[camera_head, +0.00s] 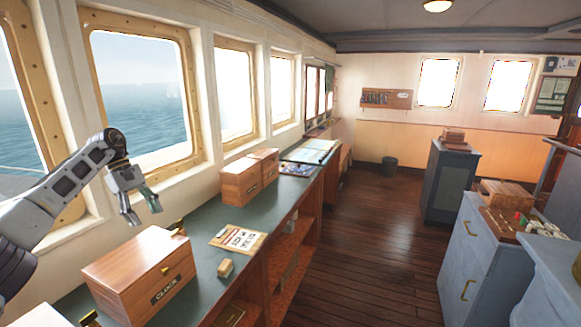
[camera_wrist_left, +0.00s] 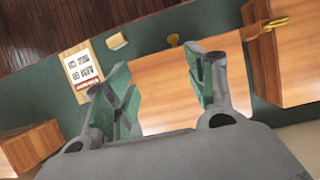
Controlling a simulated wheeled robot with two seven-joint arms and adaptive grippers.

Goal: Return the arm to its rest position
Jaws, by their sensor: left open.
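My left arm comes in from the left in the head view. Its gripper (camera_head: 144,212) hangs above the green counter (camera_head: 205,262), over the back of the wooden box marked CLOCK (camera_head: 140,272). In the left wrist view, the fingers (camera_wrist_left: 160,92) are apart and nothing is between them. A wooden surface shows beyond and between the fingers. My right gripper is in neither view.
A clipboard (camera_head: 238,239) and a small tan block (camera_head: 225,268) lie on the counter. Two wooden boxes (camera_head: 240,182) stand farther along it. Windows line the left wall. Grey cabinets (camera_head: 450,185) stand at right; the wooden floor (camera_head: 375,245) between is clear.

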